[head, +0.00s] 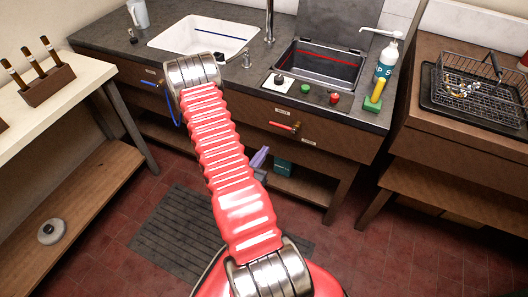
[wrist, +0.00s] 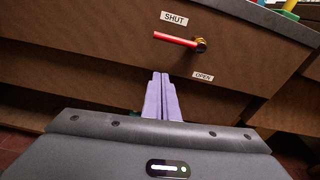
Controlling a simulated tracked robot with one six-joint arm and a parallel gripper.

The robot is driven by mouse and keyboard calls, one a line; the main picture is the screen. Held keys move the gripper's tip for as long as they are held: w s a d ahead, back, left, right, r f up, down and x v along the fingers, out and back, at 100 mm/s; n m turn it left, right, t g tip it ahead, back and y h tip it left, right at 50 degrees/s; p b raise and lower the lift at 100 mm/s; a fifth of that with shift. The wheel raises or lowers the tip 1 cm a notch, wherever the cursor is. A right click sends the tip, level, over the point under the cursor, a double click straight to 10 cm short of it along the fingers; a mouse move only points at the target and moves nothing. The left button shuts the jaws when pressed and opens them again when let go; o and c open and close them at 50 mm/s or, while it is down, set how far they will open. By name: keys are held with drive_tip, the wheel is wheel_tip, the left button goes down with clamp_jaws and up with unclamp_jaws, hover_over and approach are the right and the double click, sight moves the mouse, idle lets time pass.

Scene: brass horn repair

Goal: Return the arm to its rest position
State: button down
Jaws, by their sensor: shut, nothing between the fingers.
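My gripper (wrist: 161,76) shows as two lavender fingers in the wrist view, pressed together with nothing between them. It also shows in the head view as a small purple shape (head: 259,157) beside my red ribbed arm, in front of the counter's lower part. In the wrist view the fingers point toward the brown cabinet front, below a red-handled valve lever (wrist: 178,39), and look apart from it. The lever lies roughly level, its handle to the left, between a SHUT label (wrist: 174,18) and an OPEN label (wrist: 203,76).
The dark counter (head: 240,76) holds a white basin (head: 204,36), a dark tank (head: 318,72), buttons and a soap bottle (head: 385,60). A wire basket (head: 480,88) stands on the right bench. A pale table (head: 60,100) stands left. Floor shows around a grey mat (head: 170,235).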

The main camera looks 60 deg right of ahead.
idle(0.5)
drive_tip(key=s+a+m+g+y, duration=0.2)
drive_tip(key=s+m+g, duration=0.2)
drive_tip(key=s+g, duration=0.45)
drive_tip(key=s+a+r+m+g+y, duration=0.3)
drive_tip(key=s+a+r+m+y, duration=0.25)
drive_tip(key=r+m, duration=0.2)
drive_tip(key=w+a+r+m+t+y, duration=0.25)
drive_tip(key=w+a+r, duration=0.2)
drive_tip(key=a, duration=0.35)
drive_tip(key=w+a+r+m+t+y, duration=0.25)
drive_tip(key=w+a+m+t, duration=0.2)
drive_tip(key=a, duration=0.35)
drive_tip(key=w+a+r+m+t+y, duration=0.2)
drive_tip(key=w+a+r+m, duration=0.1)
drive_tip(key=w+a+r, duration=0.3)
drive_tip(key=w+a+r+n+t+y, duration=0.1)
drive_tip(key=w+a+r+t+y, duration=0.1)
drive_tip(key=a+r+t, duration=0.5)
drive_tip(key=a+r, duration=0.5)
drive_tip(key=r, duration=0.1)
drive_tip(key=shift+w+a+r+n, duration=0.15)
drive_tip(key=shift+w+a+n, duration=0.05)
drive_tip(key=shift+a+n, duration=0.2)
